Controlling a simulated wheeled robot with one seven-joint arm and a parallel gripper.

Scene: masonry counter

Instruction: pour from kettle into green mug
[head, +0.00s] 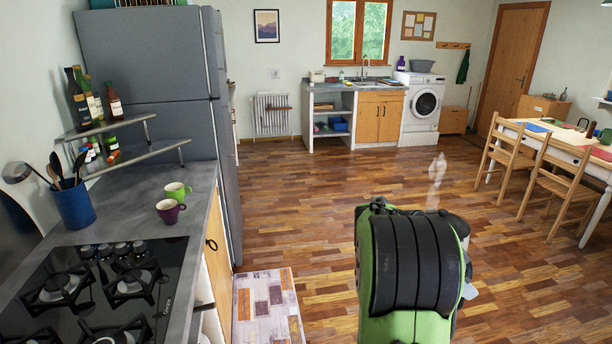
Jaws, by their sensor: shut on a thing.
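The green mug (177,190) stands upright on the grey counter at the left, near the fridge. A dark purple mug (170,210) stands just in front of it, very close to it. I cannot make out a kettle; my green and black arm hides much of the lower right. A pale wisp like steam (437,172) rises just behind the arm. Small grey and whitish parts show at the arm's right edge, too covered to identify. My gripper is hidden behind the arm, to the right of the counter and well away from the mugs.
The black gas hob (166,283) lies in front of the mugs. A blue utensil pot (74,205) and a corner rack (157,151) with bottles stand at the left. The grey fridge (150,60) rises behind the mugs. The wooden floor (300,210) beyond is clear.

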